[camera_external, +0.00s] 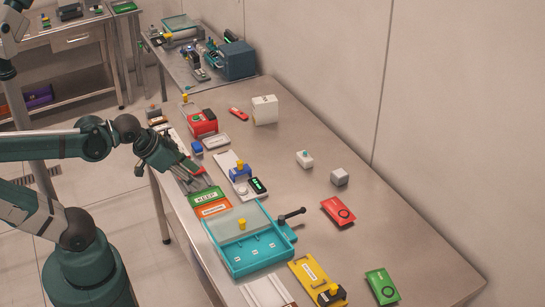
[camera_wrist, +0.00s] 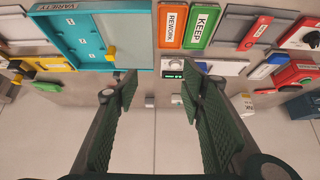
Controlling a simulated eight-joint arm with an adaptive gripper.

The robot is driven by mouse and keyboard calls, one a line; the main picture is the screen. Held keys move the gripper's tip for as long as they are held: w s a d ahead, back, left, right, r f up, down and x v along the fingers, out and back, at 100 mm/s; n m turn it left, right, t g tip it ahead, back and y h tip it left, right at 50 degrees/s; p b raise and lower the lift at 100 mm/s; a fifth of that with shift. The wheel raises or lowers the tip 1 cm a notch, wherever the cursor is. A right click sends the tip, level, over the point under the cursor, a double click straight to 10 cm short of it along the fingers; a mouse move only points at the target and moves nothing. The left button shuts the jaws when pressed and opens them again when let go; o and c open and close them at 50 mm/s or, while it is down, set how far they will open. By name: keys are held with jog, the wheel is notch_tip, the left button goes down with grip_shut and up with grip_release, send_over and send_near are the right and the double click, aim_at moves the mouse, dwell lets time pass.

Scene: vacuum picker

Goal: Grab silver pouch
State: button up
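A flat silver-grey packet with a pale face (camera_external: 217,142) lies on the table behind the blue block; it may be the silver pouch, but no pouch is clearly distinct. What looks like the same packet shows at the right in the wrist view (camera_wrist: 264,70). My gripper (camera_external: 190,178) hangs over the table's left edge, beside the green KEEP tray (camera_external: 207,197), to the left of and nearer than the packet. In the wrist view my gripper (camera_wrist: 160,82) has its two green fingers wide apart, with nothing between them.
A teal box (camera_external: 247,262) with a crank stands at the near side. A red machine (camera_external: 202,123) and a blue block (camera_external: 196,147) are near the packet. A white box (camera_external: 265,110) stands farther back.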

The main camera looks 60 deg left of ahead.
dwell(0.4)
jog(key=o, duration=0.8)
jog(key=shift+a, duration=0.1)
